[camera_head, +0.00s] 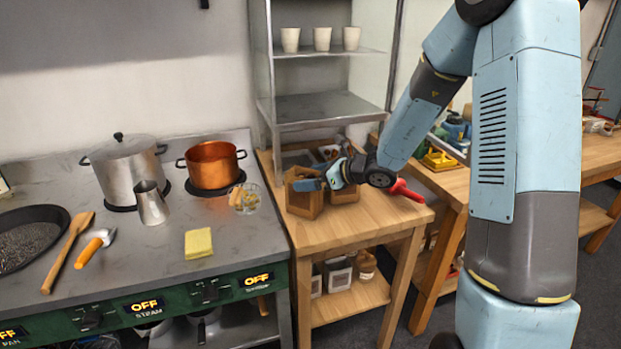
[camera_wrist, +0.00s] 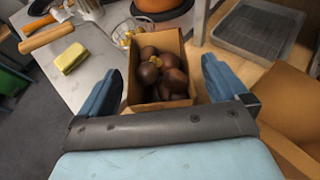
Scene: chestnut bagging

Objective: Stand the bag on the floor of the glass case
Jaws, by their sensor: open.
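The bag (camera_wrist: 161,106), open-topped brown paper holding several dark chestnuts, stands upright in the wrist view. My gripper (camera_wrist: 160,80) is open, with one finger at each side of the bag and a small gap visible at the right. In the head view the bag (camera_head: 303,204) stands on the wooden table, partly covered by my gripper (camera_head: 316,182). The glass case (camera_head: 327,108) rises behind the table, with an empty metal floor and a shelf of white cups above it.
Another brown container (camera_wrist: 290,95) stands close right of the bag. A metal tray (camera_wrist: 258,35) lies behind it. A red-handled tool (camera_head: 405,190) lies on the table. The table front is clear.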

